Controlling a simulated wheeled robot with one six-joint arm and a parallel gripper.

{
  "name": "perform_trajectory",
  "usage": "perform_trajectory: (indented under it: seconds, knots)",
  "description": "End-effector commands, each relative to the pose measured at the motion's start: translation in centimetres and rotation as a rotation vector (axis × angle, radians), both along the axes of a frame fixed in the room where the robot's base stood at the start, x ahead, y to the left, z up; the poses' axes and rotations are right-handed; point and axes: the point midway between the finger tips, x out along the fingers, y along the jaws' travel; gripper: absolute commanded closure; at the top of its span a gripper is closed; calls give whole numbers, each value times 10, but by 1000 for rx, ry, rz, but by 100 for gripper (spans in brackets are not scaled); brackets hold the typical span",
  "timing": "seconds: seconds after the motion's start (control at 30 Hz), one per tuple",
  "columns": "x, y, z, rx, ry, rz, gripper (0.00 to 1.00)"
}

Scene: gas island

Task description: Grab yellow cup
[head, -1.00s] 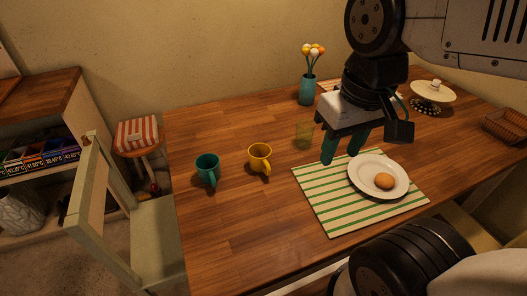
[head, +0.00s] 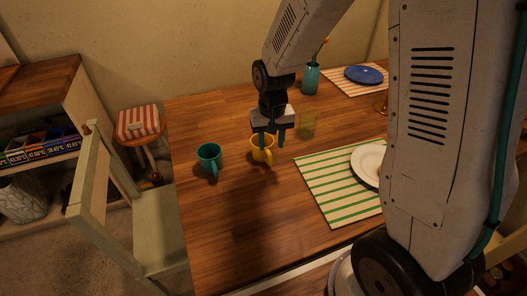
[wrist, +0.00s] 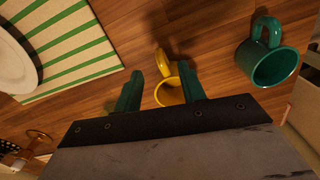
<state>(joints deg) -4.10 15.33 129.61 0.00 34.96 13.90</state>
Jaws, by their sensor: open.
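The yellow cup (head: 262,151) stands upright on the wooden table, its handle toward the near right side. My gripper (head: 268,142) points down right at the cup and is open, with green fingers. In the wrist view the yellow cup (wrist: 166,93) shows between the two open fingers (wrist: 161,88), partly hidden behind the gripper body. Whether the fingers touch the cup cannot be told.
A teal cup (head: 209,157) stands to the left of the yellow one. A yellowish glass (head: 307,125) stands close on the right. A striped placemat (head: 325,196) with a white plate (head: 367,160) lies farther right. The table front is clear.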

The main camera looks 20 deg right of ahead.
Motion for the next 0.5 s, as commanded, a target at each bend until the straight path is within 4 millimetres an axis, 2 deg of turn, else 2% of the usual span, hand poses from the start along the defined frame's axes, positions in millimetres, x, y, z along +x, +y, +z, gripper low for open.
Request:
perform_trajectory:
  seconds: [0.37,0.5]
  knots:
    - [0,-1,-43,0,5,-3,60]
    - [0,-1,-66,0,5,-3,60]
